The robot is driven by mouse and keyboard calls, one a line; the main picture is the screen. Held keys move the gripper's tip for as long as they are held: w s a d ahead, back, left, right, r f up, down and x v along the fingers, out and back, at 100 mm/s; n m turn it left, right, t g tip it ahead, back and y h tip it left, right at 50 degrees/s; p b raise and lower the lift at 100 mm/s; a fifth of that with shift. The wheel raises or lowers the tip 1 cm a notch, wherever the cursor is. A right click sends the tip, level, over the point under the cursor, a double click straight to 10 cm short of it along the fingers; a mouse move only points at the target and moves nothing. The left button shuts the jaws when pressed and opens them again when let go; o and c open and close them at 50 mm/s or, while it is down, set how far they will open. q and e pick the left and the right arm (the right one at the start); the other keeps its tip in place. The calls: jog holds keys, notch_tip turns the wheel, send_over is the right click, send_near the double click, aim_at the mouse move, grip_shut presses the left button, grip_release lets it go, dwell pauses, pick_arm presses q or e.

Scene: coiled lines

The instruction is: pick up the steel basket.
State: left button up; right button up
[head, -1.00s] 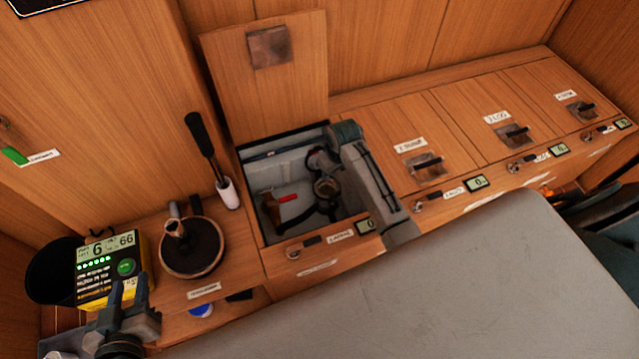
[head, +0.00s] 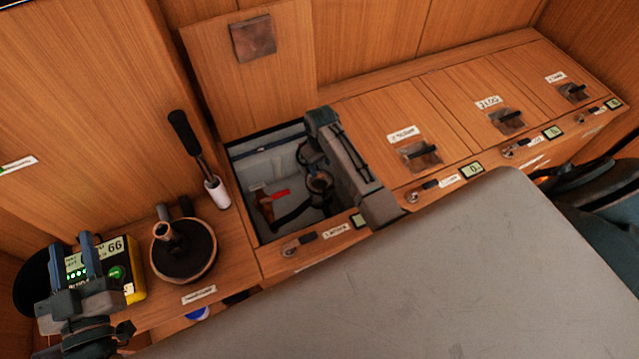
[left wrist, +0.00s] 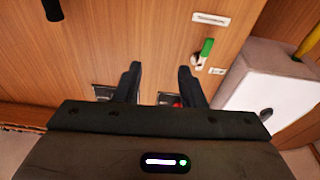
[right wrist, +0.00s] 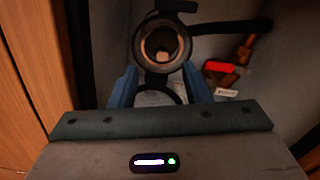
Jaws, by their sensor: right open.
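A round, metal-rimmed vessel (head: 318,182) sits inside the open locker (head: 236,190). It may be the steel basket, but I cannot be sure. In the right wrist view the vessel (right wrist: 163,30) shows its round mouth, with something pale brown inside. My right gripper (right wrist: 159,86) is open, with its blue fingers apart just below that mouth in the picture. In the head view my right arm reaches down into the locker and its fingertips are hard to make out. My left gripper (head: 78,254) is open and empty, in front of the yellow meter. Its fingers (left wrist: 158,82) stand apart in its wrist view.
A red-marked tool (head: 275,194) lies in the locker left of the vessel. The locker lid (head: 250,85) stands raised behind. A round dark pot (head: 183,262), a black-handled lever (head: 190,140) and the yellow meter (head: 122,268) stand left. Closed lids (head: 400,120) line the right.

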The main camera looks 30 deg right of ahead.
aim_at(319, 176)
jog(key=f+b, duration=0.1)
jog(key=f, duration=0.1)
jog(key=f+b, duration=0.1)
jog(key=f, duration=0.1)
jog(key=shift+w+a+f, duration=0.1)
jog(key=shift+a+f, duration=0.1)
jog(key=shift+f, duration=0.2)
pick_arm(q)
notch_tip(319, 176, up, 10)
jog(key=s+m+t+h, duration=0.1)
jog(key=s+t, duration=0.1)
jog(key=t, duration=0.4)
jog(key=shift+s+r+m+t, duration=0.2)
jog(key=shift+m+t, duration=0.1)
jog(key=shift+t, duration=0.1)
pick_arm(e)
jog(key=shift+f, duration=0.1)
grip_shut()
